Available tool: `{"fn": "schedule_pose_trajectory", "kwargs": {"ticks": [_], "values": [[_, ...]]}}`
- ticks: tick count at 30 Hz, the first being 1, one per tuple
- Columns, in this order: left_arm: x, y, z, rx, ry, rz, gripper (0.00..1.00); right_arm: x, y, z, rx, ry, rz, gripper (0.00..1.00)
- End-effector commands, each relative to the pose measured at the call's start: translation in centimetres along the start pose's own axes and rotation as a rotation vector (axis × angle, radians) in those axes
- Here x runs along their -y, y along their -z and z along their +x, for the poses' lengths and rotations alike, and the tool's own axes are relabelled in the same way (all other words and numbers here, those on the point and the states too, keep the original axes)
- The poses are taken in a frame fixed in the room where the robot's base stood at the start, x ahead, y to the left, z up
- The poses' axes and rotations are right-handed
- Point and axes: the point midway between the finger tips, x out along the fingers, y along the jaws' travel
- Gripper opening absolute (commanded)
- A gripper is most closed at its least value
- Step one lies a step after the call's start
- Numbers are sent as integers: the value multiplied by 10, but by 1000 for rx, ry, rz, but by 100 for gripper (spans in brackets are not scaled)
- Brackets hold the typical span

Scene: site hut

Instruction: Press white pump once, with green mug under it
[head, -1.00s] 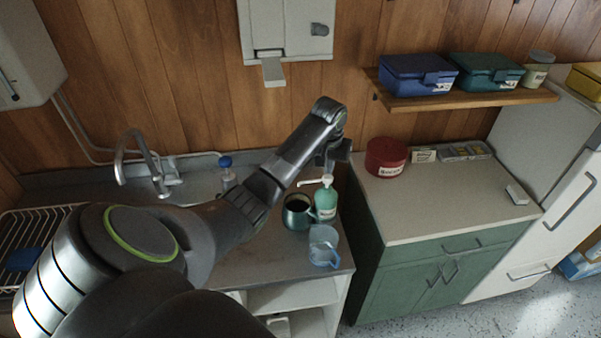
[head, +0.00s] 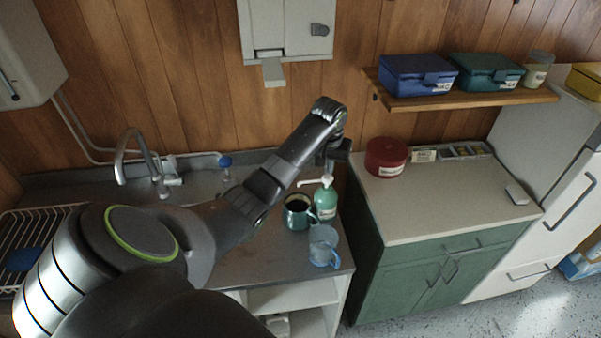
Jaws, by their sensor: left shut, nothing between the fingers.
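The pump bottle is green with a white pump head (head: 326,180) and stands on the grey sink counter. Its body (head: 326,203) has a pale label, and its spout points left. The green mug (head: 297,212) stands just left of the bottle, below the spout, with its handle toward the bottle. My left gripper (head: 328,170) is shut and empty, pointing down right at the pump head. Whether it touches the pump head I cannot tell. My right gripper is not in view.
A clear blue-tinted mug (head: 323,247) stands in front of the bottle near the counter edge. A blue-capped bottle (head: 226,170) and the tap (head: 140,160) are behind my arm. A red tin (head: 386,157) stands on the green cabinet's top to the right.

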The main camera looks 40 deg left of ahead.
Motion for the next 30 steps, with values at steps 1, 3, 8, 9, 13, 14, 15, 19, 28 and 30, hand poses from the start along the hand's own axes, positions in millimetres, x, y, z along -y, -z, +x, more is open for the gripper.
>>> {"fn": "schedule_pose_trajectory", "kwargs": {"ticks": [1, 3, 8, 9, 13, 14, 15, 19, 28, 30], "values": [[0, 0, 0, 0, 0, 0, 0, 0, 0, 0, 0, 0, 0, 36], [0, 0, 1, 0, 0, 0, 0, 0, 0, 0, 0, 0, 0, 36], [0, -2, 7, 1, 0, 0, 0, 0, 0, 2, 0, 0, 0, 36], [0, -2, 8, 1, 0, 0, 0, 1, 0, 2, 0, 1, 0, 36], [0, -3, 13, 1, 0, 0, 0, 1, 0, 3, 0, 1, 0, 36], [0, -3, 14, 2, 0, 0, 0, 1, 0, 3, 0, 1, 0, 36], [0, -3, 15, 2, 0, 0, 0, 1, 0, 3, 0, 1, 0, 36], [0, -4, 19, 1, 0, 0, 0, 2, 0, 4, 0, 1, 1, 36], [0, -7, 31, 4, 0, 0, 0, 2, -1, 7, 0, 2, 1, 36], [0, -7, 31, 4, 0, 0, 0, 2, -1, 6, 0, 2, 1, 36]]}}
